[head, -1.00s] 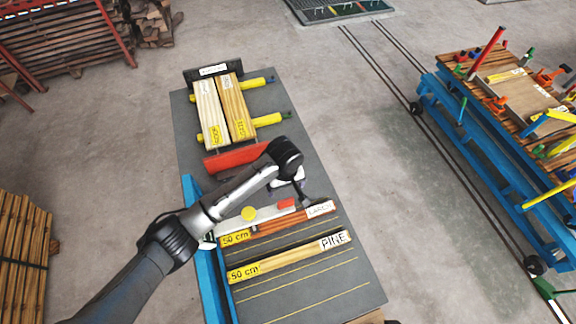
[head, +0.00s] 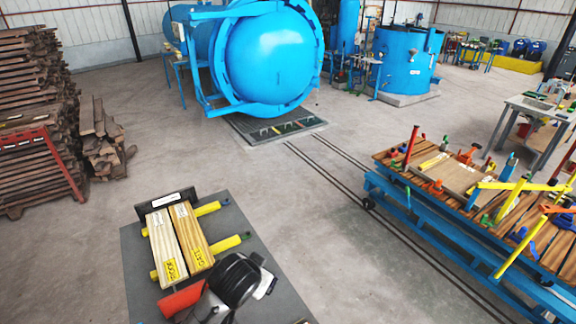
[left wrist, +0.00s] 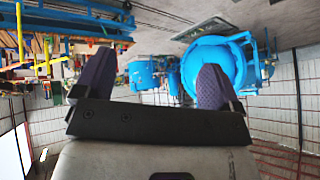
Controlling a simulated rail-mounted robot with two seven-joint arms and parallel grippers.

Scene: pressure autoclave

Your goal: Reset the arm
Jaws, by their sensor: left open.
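My left arm comes in at the bottom of the head view, its dark wrist over the grey table (head: 142,262). The left gripper shows only partly there, as a pale piece (head: 266,285) right of the wrist. In the left wrist view the left gripper (left wrist: 155,84) has its two purple fingers wide apart, with nothing between them. That view is upside down, with the blue autoclave (left wrist: 217,55) far beyond the fingers. My right gripper is in neither view.
The autoclave (head: 270,58) stands at the back. A blue trolley (head: 440,232) with wood and clamps is at right. Bare floor lies between.

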